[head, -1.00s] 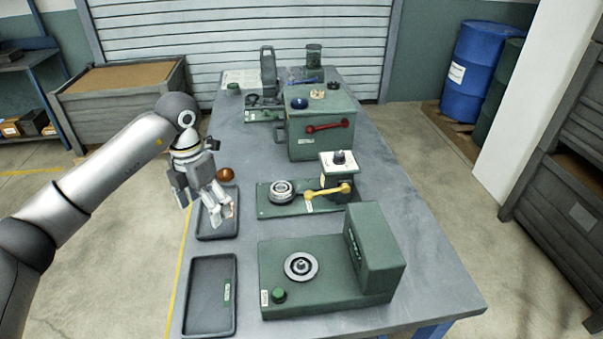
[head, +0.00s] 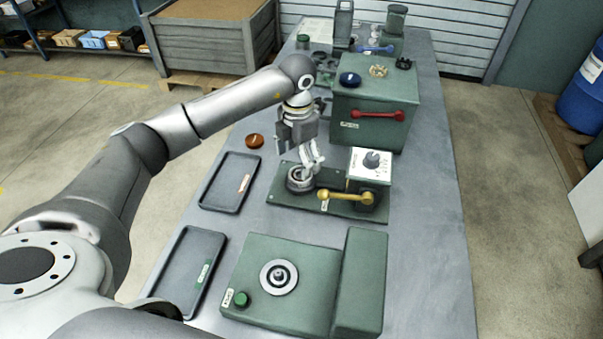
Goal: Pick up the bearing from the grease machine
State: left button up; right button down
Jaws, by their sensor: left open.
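A round metal bearing (head: 298,182) sits at the left end of the low green machine (head: 335,203) with a yellow lever and a white dial box. I take this to be the grease machine, but its label is too small to read. My left gripper (head: 312,163) points down with its fingers just above and slightly right of the bearing, hiding part of it. It is open and holds nothing that I can see. Whether the fingertips touch the bearing cannot be told. My right gripper is not in view.
The yellow lever (head: 345,196) and dial box (head: 370,164) stand right of the bearing. Behind is a green box with a red lever (head: 377,115). In front is a green machine with a round disc (head: 279,277). Two dark trays (head: 212,205) (head: 172,292) lie left, near an orange-brown round piece (head: 254,141).

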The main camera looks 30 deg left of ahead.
aim_at(300, 175)
pick_arm(q)
jog(key=f+p, duration=0.1)
jog(key=f, duration=0.1)
jog(key=f+p, duration=0.1)
jog(key=f, duration=0.1)
jog(key=shift+w+d, duration=0.15)
jog(key=shift+w, duration=0.05)
jog(key=shift+f, duration=0.7)
jog(key=shift+c, duration=0.9)
jog(key=c, duration=1.1)
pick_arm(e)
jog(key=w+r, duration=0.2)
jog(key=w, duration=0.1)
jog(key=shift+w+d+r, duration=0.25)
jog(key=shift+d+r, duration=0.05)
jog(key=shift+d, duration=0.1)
pick_arm(q)
jog(key=shift+w+r, duration=0.1)
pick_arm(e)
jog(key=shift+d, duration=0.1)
